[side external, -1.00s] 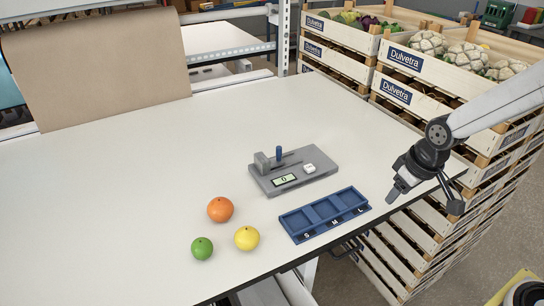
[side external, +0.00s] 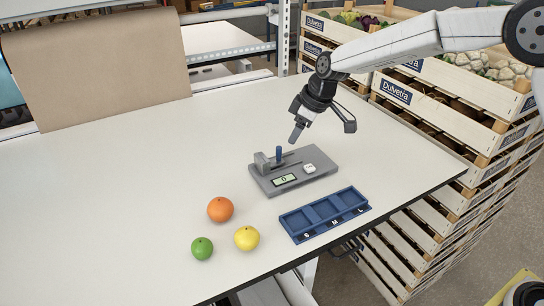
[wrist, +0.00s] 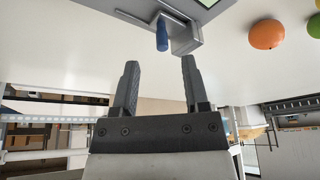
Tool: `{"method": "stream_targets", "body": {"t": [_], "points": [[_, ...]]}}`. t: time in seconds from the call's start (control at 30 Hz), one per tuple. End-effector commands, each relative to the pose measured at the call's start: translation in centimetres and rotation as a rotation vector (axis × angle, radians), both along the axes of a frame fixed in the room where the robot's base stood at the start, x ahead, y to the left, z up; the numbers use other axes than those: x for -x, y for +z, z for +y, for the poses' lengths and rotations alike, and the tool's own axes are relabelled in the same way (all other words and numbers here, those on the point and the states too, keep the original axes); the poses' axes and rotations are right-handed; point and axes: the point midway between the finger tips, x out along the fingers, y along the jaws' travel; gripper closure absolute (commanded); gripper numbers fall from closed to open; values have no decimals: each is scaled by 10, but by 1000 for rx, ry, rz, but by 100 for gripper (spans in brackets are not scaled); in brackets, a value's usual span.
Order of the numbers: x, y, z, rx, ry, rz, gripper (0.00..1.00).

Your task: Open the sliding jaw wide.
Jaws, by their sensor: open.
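The grey measuring device (side external: 318,178) lies on the table with a small display reading 0 and a white button. Its sliding jaw carries an upright blue handle (side external: 279,153) and stands close to the grey fixed block (side external: 262,162) at the left end. My gripper (side external: 296,134) is above and just behind the device, to the right of the handle, touching nothing. In the wrist view, its two fingers (wrist: 160,82) are apart and empty. The blue handle (wrist: 162,36) shows beyond the fingertips, between them, beside the grey block (wrist: 188,38).
An orange (side external: 220,209), a yellow fruit (side external: 247,238) and a green fruit (side external: 202,248) lie left of a blue tray (side external: 286,225) marked S, M, L. Wooden crates (side external: 405,92) stand beyond the table's right edge.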

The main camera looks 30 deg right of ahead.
Motion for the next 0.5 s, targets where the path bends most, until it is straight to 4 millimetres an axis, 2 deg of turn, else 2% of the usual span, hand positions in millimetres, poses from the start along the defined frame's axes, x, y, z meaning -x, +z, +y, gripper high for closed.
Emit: {"method": "stream_targets", "body": {"t": [0.17,0.5], "points": [[-11,2,10,-8,47,-12,42],[-13,-2,11,-8,51,-13,42]]}}
